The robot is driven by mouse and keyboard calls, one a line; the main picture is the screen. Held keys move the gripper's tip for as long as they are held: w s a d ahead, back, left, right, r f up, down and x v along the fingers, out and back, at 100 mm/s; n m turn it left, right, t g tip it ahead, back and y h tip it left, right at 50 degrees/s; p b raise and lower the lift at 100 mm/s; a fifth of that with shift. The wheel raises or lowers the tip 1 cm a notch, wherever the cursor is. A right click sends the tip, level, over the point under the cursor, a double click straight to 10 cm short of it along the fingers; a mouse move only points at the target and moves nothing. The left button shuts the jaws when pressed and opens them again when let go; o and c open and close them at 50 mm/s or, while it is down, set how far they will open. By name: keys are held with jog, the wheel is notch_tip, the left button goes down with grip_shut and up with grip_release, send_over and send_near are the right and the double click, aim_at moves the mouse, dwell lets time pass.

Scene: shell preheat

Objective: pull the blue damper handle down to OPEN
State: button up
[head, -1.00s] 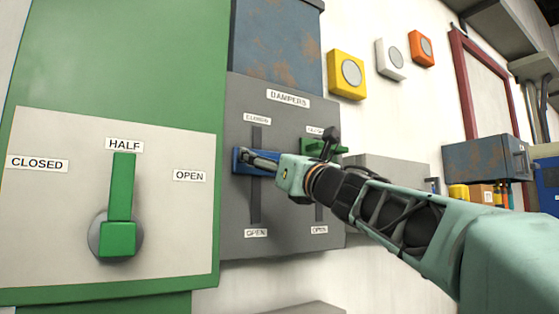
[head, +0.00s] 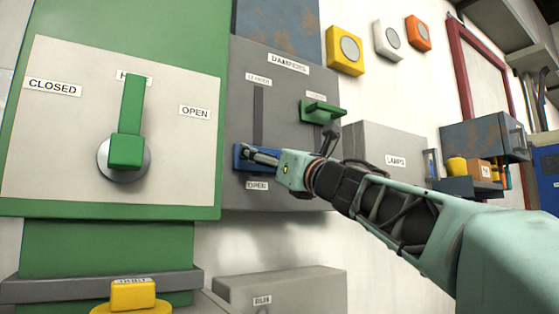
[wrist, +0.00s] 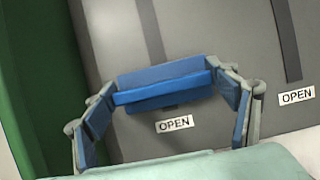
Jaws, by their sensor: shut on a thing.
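The blue damper handle (head: 241,157) sits low in the left slot of the grey DAMPERS panel (head: 297,190), just above the OPEN label (head: 257,185). The slot (head: 258,112) shows bare above it, up to the upper label. My gripper (head: 262,157) is shut on the blue handle, coming from the right. In the wrist view the blue handle (wrist: 163,86) lies between my two fingers, right above the OPEN label (wrist: 174,124). The green damper handle (head: 322,110) is high in the right slot.
A large green lever (head: 128,120) on a pale plate stands upright at the left, partly covering its HALF label. A yellow knob (head: 133,295) is at the bottom left. A grey LAMPS box (head: 385,148) is right of the panel, and coloured buttons (head: 345,50) are above.

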jog(key=shift+w+f, duration=0.2)
jog(key=shift+f, duration=0.3)
jog(key=o, duration=1.7)
jog(key=shift+s+r, duration=0.1)
jog(key=shift+r, duration=0.1)
jog(key=shift+r, duration=5)
